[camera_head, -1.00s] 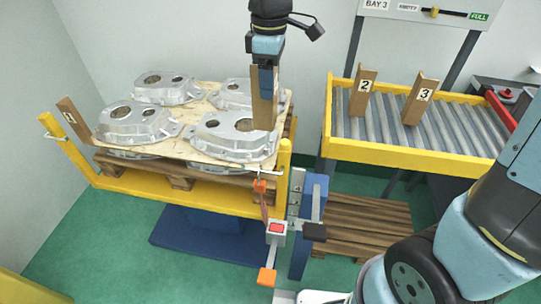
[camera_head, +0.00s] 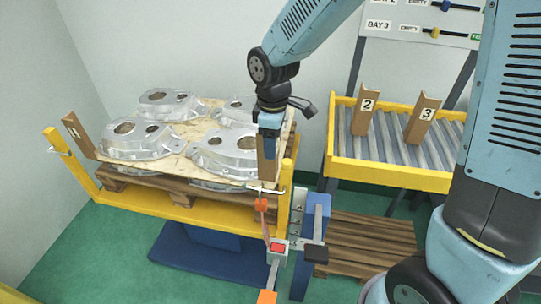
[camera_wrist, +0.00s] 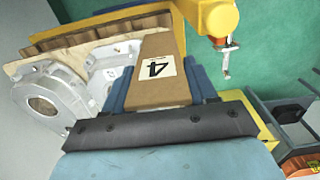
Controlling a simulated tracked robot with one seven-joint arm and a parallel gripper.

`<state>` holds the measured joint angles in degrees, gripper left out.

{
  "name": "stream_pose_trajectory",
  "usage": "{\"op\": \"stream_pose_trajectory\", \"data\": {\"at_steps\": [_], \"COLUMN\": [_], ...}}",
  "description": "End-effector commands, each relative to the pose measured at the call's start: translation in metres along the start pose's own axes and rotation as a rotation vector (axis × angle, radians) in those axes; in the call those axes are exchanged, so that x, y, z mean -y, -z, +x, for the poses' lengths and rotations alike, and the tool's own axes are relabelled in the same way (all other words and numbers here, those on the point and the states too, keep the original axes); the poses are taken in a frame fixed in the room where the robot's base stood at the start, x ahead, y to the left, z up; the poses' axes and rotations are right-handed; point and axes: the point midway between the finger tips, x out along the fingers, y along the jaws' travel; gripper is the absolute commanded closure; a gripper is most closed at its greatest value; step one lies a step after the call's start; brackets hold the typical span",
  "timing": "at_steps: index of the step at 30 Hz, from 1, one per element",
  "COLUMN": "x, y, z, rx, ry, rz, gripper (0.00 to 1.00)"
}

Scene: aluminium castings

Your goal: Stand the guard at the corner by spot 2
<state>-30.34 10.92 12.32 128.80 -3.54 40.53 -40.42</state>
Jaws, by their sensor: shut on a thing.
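My gripper (camera_head: 270,132) is shut on a brown corner guard (camera_head: 267,168). In the wrist view the guard (camera_wrist: 160,75) shows a white label with a 4, between the blue fingers. In the head view the guard hangs roughly upright at the front right corner of the loaded pallet (camera_head: 190,207), beside the yellow post. I cannot tell whether it touches the pallet. Another guard (camera_head: 77,135) leans outward at the pallet's left corner. Guards marked 2 (camera_head: 362,115) and 3 (camera_head: 422,117) stand on the roller rack. No spot 2 marking is readable on the pallet.
Several aluminium castings (camera_head: 135,138) lie on a light board (camera_head: 180,157) over the pallet. A yellow frame (camera_head: 190,230) with posts surrounds its front. The roller rack (camera_head: 390,172) stands right, with an empty wooden pallet (camera_head: 365,240) below. A red-button box (camera_head: 278,247) is in front.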

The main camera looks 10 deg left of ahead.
Motion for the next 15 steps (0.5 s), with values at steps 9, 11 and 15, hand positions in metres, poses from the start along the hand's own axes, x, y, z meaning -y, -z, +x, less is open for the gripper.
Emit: {"op": "stream_pose_trajectory", "data": {"at_steps": [9, 11, 15], "x": [0.001, 0.001, 0.001], "y": [0.001, 0.001, 0.001], "z": [0.029, 0.036, 0.041], "rx": [0.001, 0.001, 0.000], "ry": [0.002, 0.002, 0.000], "rz": [-0.002, -0.001, -0.002], "gripper": [0.78, 0.78, 0.78]}}
